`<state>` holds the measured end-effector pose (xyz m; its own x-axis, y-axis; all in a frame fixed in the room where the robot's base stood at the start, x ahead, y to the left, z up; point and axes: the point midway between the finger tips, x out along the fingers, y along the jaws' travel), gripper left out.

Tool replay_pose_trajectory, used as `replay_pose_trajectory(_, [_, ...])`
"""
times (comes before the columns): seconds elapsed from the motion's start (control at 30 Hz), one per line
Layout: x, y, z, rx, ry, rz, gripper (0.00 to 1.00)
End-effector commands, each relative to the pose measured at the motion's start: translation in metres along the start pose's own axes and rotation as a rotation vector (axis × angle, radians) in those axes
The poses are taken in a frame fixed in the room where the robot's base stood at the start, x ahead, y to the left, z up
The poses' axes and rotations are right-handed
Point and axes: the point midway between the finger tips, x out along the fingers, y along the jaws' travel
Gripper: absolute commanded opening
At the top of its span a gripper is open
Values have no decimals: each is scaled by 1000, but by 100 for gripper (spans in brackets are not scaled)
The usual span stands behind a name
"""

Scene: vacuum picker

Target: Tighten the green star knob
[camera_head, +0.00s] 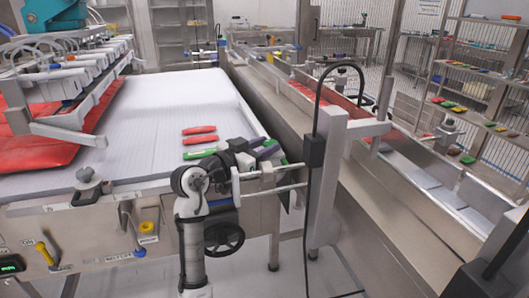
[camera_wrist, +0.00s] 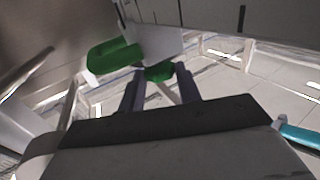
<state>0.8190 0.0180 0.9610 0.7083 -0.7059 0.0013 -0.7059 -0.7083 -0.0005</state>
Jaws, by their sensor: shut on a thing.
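The green star knob (camera_wrist: 158,73) shows in the wrist view as a small green piece between my two fingertips, below a pale block. My gripper (camera_wrist: 160,82) is shut on it, one dark finger on each side. In the head view my gripper (camera_head: 270,150) is at the near right corner of the white conveyor belt. The knob cannot be made out surely there; my arm and gripper cover much of that corner.
A larger green piece (camera_wrist: 113,55) lies left of the knob in the wrist view. Two red packs (camera_head: 199,135) lie on the white belt (camera_head: 170,95). A black handwheel (camera_head: 224,238) sits below my arm. A grey post (camera_head: 325,180) with a cable stands close right.

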Motion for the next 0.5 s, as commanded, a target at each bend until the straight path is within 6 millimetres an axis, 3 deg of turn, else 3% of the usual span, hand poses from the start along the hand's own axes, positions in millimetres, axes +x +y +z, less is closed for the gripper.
replay_pose_trajectory(0.43, [1, 0, 0, 0, -2, 15, 11])
replay_pose_trajectory(0.47, [1, 0, 0, 0, -2, 15, 35])
replay_pose_trajectory(0.5, [1, 0, 0, 0, -2, 15, 40])
